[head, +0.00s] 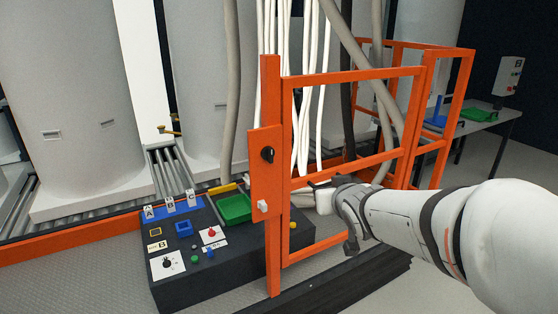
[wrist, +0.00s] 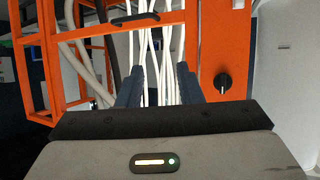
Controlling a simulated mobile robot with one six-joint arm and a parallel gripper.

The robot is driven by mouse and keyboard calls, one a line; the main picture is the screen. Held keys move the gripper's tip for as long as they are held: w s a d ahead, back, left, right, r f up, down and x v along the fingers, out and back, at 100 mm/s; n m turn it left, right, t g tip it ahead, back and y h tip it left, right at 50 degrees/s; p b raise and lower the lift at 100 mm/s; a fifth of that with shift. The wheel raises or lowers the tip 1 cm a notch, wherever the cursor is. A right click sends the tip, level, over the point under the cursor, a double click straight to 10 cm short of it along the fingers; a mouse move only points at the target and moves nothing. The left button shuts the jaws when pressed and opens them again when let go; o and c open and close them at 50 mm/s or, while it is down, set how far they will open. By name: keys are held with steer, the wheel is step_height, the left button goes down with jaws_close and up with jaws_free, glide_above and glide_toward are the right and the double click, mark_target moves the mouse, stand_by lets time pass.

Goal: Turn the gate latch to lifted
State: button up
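The gate latch is a black turning knob (head: 267,154) on the orange plate (head: 265,180) of the gate post. In the wrist view the knob (wrist: 222,82) sits right of my fingers, apart from them. Its small pointer is too small to read surely. My gripper (wrist: 159,75) shows two dark blue fingers spread apart with nothing between them; white cables lie beyond. In the head view my gripper (head: 326,198) is at the gate's middle bar, right of and below the knob, its fingertips partly hidden.
The orange gate frame (head: 355,77) stands close by my arm. A black handle (wrist: 135,19) is on a gate bar in the wrist view. A dark control console (head: 200,285) with a green tray (head: 235,208) stands left of the post. White cables (head: 308,110) hang behind the gate.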

mark_target(272, 153)
steer(key=w+a+r+n+t+y, duration=0.1)
steer(key=w+a+y, duration=0.1)
steer(key=w+a, duration=0.1)
steer(key=w+a+r+n+y+b, duration=0.1)
steer(key=w+a+y, duration=0.2)
steer(key=a, duration=0.3)
steer(key=w+a+r+n+t+y, duration=0.1)
steer(key=w+a+y, duration=0.1)
steer(key=w+a, duration=0.2)
steer(key=shift+w+a+r+n+t+b, duration=0.1)
steer(key=shift+w+r+n+t+b, duration=0.1)
steer(key=shift+w, duration=0.2)
steer(key=shift+w+a+r+n+t+b, duration=0.1)
steer(key=shift+w+n+b, duration=0.1)
steer(key=shift+w, duration=0.15)
steer(key=shift+c, duration=0.5)
jaws_close()
